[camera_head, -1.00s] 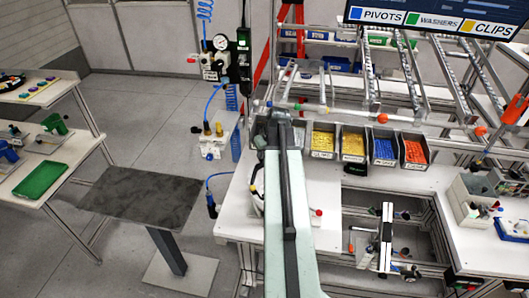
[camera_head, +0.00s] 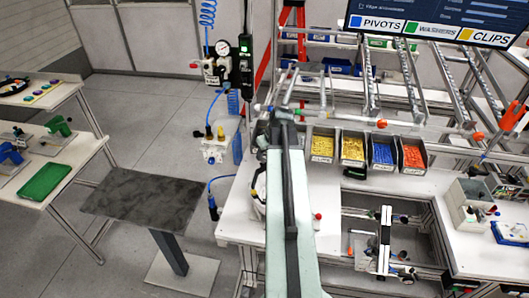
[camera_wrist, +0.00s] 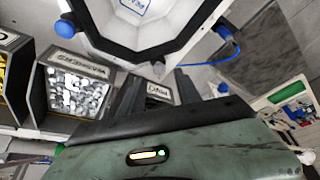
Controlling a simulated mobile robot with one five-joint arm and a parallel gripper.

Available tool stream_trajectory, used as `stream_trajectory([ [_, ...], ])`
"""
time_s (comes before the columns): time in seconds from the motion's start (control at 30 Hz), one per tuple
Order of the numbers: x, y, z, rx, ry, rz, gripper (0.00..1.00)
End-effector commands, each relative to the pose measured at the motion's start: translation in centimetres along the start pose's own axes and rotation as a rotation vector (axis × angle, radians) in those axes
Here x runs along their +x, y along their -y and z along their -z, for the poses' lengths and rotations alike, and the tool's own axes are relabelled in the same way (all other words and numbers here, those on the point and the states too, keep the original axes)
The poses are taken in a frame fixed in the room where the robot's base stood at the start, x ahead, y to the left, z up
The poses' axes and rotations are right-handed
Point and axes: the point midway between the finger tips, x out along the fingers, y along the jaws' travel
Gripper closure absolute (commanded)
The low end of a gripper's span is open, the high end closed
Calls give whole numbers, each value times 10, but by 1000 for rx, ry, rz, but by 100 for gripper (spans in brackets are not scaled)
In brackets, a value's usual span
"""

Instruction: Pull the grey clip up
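I cannot make out the grey clip for sure in either view. In the wrist view, my gripper (camera_wrist: 157,92) shows as two dark fingers set apart, with a small labelled grey bin (camera_wrist: 160,93) seen between them. Nothing shows held.
A bin of pale small parts (camera_wrist: 75,95) lies left of the fingers in the wrist view. In the head view, bins of yellow (camera_head: 322,147), blue (camera_head: 382,154) and orange (camera_head: 413,156) parts stand right of my arm. A grey-topped stand (camera_head: 145,198) stands left, with open floor around it.

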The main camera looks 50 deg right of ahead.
Motion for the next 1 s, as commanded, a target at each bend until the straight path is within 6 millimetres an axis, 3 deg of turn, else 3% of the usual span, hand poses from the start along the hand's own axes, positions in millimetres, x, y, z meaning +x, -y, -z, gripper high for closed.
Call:
stream_trajectory([
  [0.03,-19,1,3,1,0,0,60],
  [0.23,-53,0,3,1,0,0,60],
  [0.77,-54,0,1,0,0,0,60],
  [0.87,-43,10,3,-17,0,7,60],
  [0.97,-7,51,12,-83,0,35,60],
  [1.0,12,77,16,-123,0,51,60],
])
